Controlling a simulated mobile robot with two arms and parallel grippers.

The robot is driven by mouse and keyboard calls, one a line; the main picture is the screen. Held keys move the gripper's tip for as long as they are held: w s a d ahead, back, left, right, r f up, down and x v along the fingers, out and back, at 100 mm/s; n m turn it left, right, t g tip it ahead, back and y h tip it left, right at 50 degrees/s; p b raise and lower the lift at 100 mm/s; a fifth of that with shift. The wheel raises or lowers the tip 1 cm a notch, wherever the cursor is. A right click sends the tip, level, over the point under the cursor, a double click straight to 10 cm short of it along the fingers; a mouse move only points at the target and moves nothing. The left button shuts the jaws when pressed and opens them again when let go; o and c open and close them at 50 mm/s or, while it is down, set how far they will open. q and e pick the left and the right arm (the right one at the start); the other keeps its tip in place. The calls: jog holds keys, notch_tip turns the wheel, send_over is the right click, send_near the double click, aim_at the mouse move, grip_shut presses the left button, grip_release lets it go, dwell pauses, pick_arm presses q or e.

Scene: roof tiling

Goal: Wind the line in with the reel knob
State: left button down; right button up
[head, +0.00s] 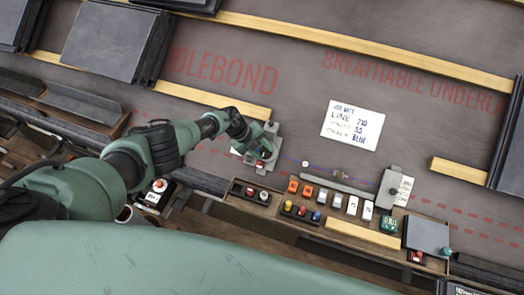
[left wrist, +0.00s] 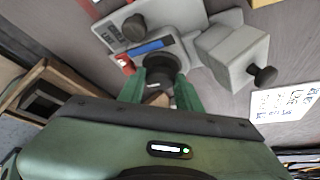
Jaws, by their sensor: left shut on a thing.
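The grey reel device (head: 266,142) stands at the middle of the roof in the head view. In the left wrist view its plate (left wrist: 172,25) carries a blue strip (left wrist: 147,47) and a dark knob (left wrist: 134,25). My left gripper (left wrist: 160,85) has its green fingers closed on a dark round reel knob (left wrist: 162,63) at the plate's near edge. In the head view my left gripper (head: 258,151) covers much of the device. A thin bluish line (head: 290,159) seems to run right from it towards a grey block (head: 390,187). My right gripper is out of view.
A tool tray (head: 270,207) with coloured pieces lies in front of the device. A white card (head: 352,125) with writing lies behind the line. Wooden battens (head: 210,98) and stacked slates (head: 110,45) lie at the back left. Bare underlay surrounds the card.

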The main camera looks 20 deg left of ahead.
aim_at(263, 152)
pick_arm(q)
jog(key=m, duration=0.1)
jog(key=m+y, duration=0.1)
jog(key=m+g+y, duration=0.1)
jog(key=m, duration=0.1)
jog(key=shift+w+d+b, duration=0.1)
jog(key=shift+d+b, duration=0.15)
jog(key=shift+b, duration=0.15)
jog(key=shift+d+m+g+y+b, duration=0.1)
jog(key=shift+m+g+y+b, duration=0.3)
jog(key=shift+m+y, duration=0.9)
jog(key=shift+r+m, duration=0.1)
jog(key=shift+m, duration=0.4)
jog(key=c, duration=1)
grip_release()
jog(key=r+p, duration=0.1)
jog(key=r, duration=0.1)
jog(key=r+p, duration=0.1)
jog(key=r, duration=0.1)
jog(key=r+p, duration=0.1)
jog(key=r, duration=0.2)
jog(key=shift+a+p, duration=0.3)
jog(key=shift+p, duration=0.05)
jog(key=shift+s+r, duration=0.2)
jog(key=shift+r, duration=0.15)
